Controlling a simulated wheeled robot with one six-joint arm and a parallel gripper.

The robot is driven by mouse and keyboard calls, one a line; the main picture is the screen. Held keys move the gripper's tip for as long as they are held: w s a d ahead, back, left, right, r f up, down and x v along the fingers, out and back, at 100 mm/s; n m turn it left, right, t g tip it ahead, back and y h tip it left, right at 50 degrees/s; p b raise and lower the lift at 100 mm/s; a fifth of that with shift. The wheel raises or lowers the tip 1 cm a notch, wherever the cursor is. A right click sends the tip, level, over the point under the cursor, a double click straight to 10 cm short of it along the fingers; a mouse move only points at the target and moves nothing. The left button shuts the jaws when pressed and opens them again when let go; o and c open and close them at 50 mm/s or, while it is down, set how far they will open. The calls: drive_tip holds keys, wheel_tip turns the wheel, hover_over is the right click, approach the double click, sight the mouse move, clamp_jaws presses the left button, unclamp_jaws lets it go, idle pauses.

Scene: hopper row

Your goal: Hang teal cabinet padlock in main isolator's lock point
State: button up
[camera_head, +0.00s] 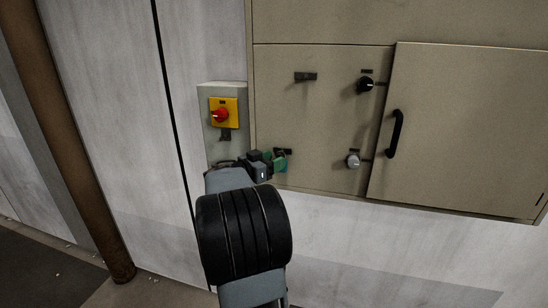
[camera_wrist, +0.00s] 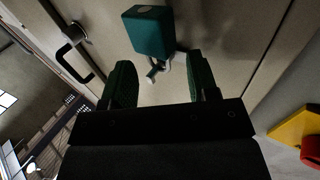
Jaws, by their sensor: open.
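The teal padlock (camera_wrist: 148,32) shows in the wrist view against the beige cabinet, its pale shackle by a small dark fitting. My gripper (camera_wrist: 160,62) is open, its two dark green fingers apart, with the padlock ahead of the gap and nothing visibly clamped. In the head view my gripper (camera_head: 270,161) is at the cabinet's lower left, where green parts overlap and the padlock cannot be told clearly from the fingers. The main isolator (camera_head: 223,113) has a red knob on a yellow plate, up and left of my gripper. A dark tab (camera_head: 225,135) sits below the plate.
The beige cabinet (camera_head: 320,130) carries a black knob (camera_head: 365,85), a grey knob (camera_head: 352,160) and a dark slot-like fitting (camera_head: 305,77). A door with a black handle (camera_head: 395,134) is at right. A brown post (camera_head: 85,150) stands at left.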

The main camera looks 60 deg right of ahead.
drive_tip(key=shift+s+d, duration=0.1)
drive_tip(key=shift+d, duration=0.35)
drive_tip(key=shift+c, duration=0.2)
drive_tip(key=c, duration=0.7)
drive_tip(key=o, duration=0.9)
drive_tip(key=shift+a, duration=0.15)
drive_tip(key=b+v, duration=0.4)
drive_tip(key=v, duration=0.9)
drive_tip(key=shift+a, duration=0.3)
